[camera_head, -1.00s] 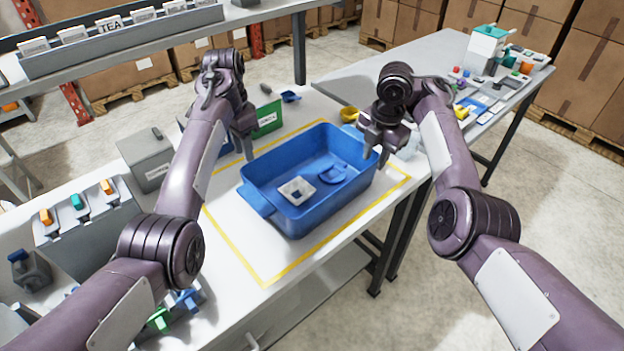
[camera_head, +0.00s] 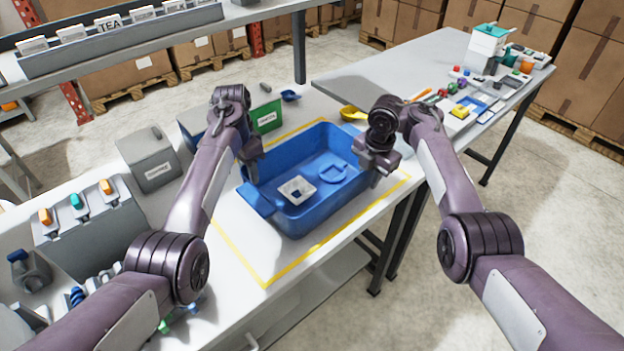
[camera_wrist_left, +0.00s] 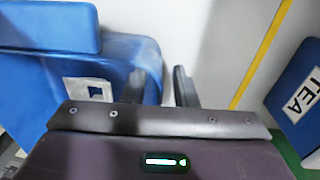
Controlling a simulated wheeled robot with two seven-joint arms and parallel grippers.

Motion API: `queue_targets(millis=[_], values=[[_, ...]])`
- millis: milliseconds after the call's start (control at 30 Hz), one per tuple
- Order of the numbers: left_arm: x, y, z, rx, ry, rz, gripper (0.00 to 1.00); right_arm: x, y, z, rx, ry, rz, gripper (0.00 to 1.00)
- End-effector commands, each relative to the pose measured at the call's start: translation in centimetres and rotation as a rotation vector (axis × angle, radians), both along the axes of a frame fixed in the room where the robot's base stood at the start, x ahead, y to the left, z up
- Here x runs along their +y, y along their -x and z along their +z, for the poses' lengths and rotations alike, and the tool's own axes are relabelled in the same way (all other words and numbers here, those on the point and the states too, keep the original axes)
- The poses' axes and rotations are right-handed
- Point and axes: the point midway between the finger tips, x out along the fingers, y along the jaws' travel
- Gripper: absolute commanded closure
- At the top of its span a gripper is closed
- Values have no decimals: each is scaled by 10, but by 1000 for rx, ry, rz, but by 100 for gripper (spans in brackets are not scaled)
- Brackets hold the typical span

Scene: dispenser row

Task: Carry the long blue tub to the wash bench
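The long blue tub (camera_head: 290,220) sits on the white bench inside a yellow outline. It holds a white square piece (camera_head: 297,190) and a small blue round piece (camera_head: 333,172). My left gripper (camera_head: 248,168) is at the tub's left edge. In the left wrist view my left gripper (camera_wrist_left: 159,88) has its fingers apart, one on each side of the edge of the tub (camera_wrist_left: 120,60), with no visible grip. My right gripper (camera_head: 376,175) is at the tub's right edge, and its finger gap is hidden. No wash bench label is readable.
A grey table (camera_head: 400,75) beyond on the right carries several small coloured items at its far end. A green sign (camera_head: 267,117) and a yellow bowl (camera_head: 352,114) stand behind the tub. A grey box (camera_head: 150,160) is at left.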

Motion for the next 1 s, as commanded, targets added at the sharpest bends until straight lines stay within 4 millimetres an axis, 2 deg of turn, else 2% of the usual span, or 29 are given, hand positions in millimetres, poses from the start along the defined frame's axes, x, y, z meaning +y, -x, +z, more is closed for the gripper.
queue_targets(millis=[33,167,200,733,1000], values=[[0,0,0,0,0,0,81,0,0,0,0,0,0,81],[0,0,0,0,0,0,98,0,0,0,0,0,0,98],[0,0,0,0,0,0,100,0,0,0,0,0,0,100],[0,0,3,-1,0,0,100,1,0,3,-2,-1,1,100],[0,0,23,-1,0,0,100,1,0,23,-2,-1,1,100]])
